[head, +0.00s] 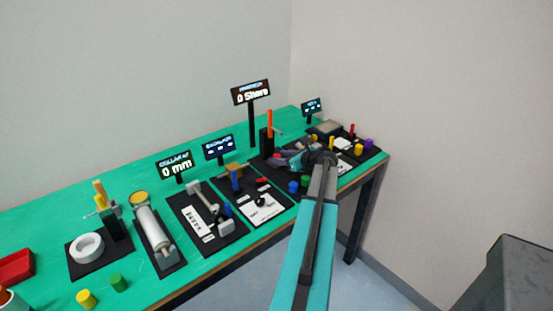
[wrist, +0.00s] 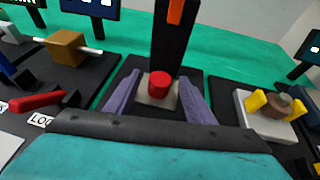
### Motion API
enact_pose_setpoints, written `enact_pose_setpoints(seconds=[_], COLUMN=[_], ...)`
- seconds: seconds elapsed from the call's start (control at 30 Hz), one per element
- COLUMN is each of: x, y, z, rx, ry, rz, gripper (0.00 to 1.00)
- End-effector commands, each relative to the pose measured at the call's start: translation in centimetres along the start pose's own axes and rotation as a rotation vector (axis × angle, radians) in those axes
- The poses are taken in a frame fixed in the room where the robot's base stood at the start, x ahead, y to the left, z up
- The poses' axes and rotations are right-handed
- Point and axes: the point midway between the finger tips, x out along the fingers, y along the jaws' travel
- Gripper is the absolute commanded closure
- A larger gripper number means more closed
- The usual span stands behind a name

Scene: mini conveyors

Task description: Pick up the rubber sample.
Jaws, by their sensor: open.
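A short red cylinder, which looks like the rubber sample (wrist: 159,84), stands upright on a pale square plate (wrist: 145,101) at the foot of a black stand (wrist: 172,50) with an orange part. My gripper (wrist: 160,78) is open, with one purple finger on each side of the cylinder in the wrist view. I see a gap between each finger and the cylinder; nothing is held.
A white block with yellow posts and a brown disc (wrist: 275,105) stands close on the right. A brown block with a white rod (wrist: 68,48) and a red lever (wrist: 38,102) are on the left. Blue and green cylinders (head: 293,187) sit near the bench's front edge.

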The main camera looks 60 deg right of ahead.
Motion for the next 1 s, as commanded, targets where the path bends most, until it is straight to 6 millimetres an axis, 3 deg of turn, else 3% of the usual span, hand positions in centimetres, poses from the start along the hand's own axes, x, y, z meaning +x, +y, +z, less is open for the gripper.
enact_pose_setpoints(seconds=[0.5, 0.8, 1.0], x=[0.03, 0.05, 0.06], y=[0.05, 0.07, 0.09], z=[0.03, 0.05, 0.07], rx=[-0.001, -0.001, -0.001], ry=[0.0, -0.001, -0.001], rz=[0.0, 0.001, 0.001], gripper=[0.51, 0.98, 0.99])
